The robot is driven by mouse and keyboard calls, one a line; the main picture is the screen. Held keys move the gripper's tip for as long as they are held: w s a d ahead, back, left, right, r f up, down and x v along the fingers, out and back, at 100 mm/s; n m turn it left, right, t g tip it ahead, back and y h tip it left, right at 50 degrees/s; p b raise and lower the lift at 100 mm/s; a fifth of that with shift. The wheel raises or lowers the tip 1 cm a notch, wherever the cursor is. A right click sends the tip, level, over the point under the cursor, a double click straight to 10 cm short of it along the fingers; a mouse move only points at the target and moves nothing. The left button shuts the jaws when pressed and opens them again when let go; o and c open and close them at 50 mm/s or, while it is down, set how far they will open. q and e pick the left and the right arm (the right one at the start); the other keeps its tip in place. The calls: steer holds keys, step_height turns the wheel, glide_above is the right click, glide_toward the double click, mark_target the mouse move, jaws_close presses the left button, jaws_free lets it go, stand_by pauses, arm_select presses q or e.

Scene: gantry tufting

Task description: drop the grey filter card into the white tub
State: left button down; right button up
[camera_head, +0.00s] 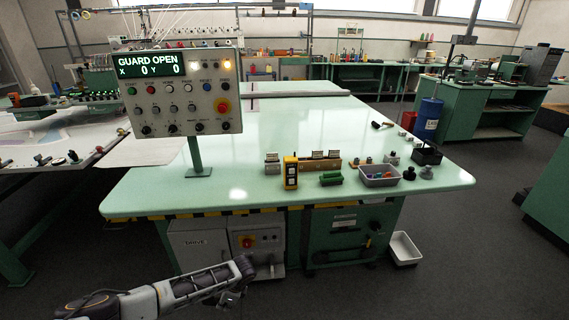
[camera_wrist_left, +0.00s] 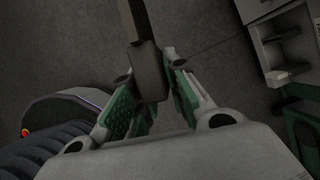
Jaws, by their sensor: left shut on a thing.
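My left gripper (camera_head: 234,294) is low in front of the table, at the bottom of the head view. In the left wrist view its green-padded fingers (camera_wrist_left: 153,105) are shut on a narrow grey-brown piece (camera_wrist_left: 149,70), seen nearly edge-on. It appears to be the grey filter card; its full face does not show. The white tub (camera_head: 404,249) appears to be the pale open container on the floor, right of the green cabinet. My left gripper is well to the left of it and apart from it. My right gripper is not in view.
The green table (camera_head: 300,125) carries a control panel (camera_head: 185,95), a yellow device (camera_head: 290,172) and a grey bin (camera_head: 379,175) of small parts near its front edge. A white drive cabinet (camera_head: 195,247) stands beneath. The floor right of the tub is clear.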

arm_select(q)
steer(key=s+r+n+g+h+p, duration=0.2)
steer(key=s+r+n, duration=0.2)
steer(key=r+n, duration=0.3)
steer(key=s+r+n+g+h+p, duration=0.2)
steer(key=s+r+n+p, duration=0.1)
steer(key=r+n, duration=0.5)
steer(key=shift+s+d+n+g+h, duration=0.15)
steer(key=shift+s+n+g+h, duration=0.2)
steer(key=shift+s+n, duration=1)
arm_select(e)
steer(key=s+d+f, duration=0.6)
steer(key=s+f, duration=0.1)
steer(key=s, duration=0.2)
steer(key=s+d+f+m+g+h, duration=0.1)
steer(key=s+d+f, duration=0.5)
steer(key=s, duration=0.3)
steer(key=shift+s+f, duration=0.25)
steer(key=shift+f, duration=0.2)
arm_select(q)
steer(key=shift+w+d+n, duration=0.1)
steer(key=shift+w+n, duration=0.35)
steer(key=shift+w, duration=0.05)
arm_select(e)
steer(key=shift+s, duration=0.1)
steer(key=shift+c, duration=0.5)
